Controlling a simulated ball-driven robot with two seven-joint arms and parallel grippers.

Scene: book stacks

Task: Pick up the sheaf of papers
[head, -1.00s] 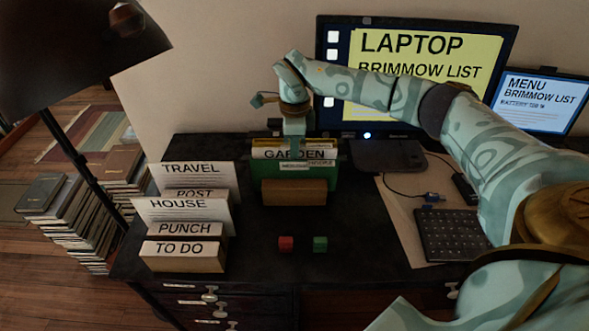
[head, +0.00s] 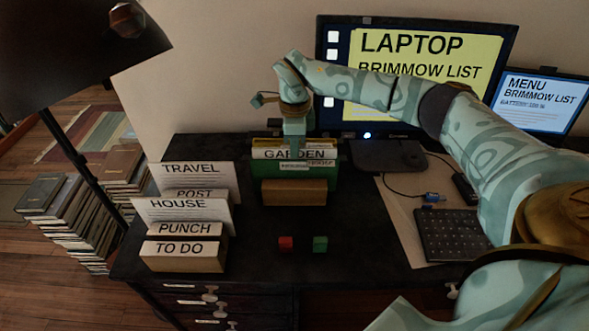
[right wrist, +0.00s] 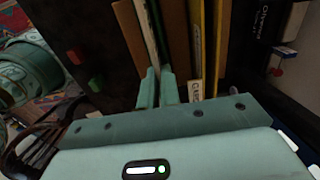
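The papers stand upright in a green holder (head: 320,172) at the back of the desk, with a white sheet marked GARDEN (head: 316,154) among them. My right gripper (head: 294,150) points down into the holder from above. In the right wrist view its two fingers (right wrist: 158,90) are close together beside thin upright sheets (right wrist: 149,35). Thin sheets run down to the narrow gap between the fingertips, but whether the fingers press on them is unclear. Which sheets form the sheaf is also unclear. My left gripper is not in view.
A wooden block (head: 294,192) stands before the holder. A rack of labelled cards (head: 185,220) stands to the left. Red (head: 286,243) and green (head: 320,244) cubes lie in front. A monitor (head: 420,75) and a keyboard (head: 452,234) are to the right. A lamp (head: 75,50) overhangs the left.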

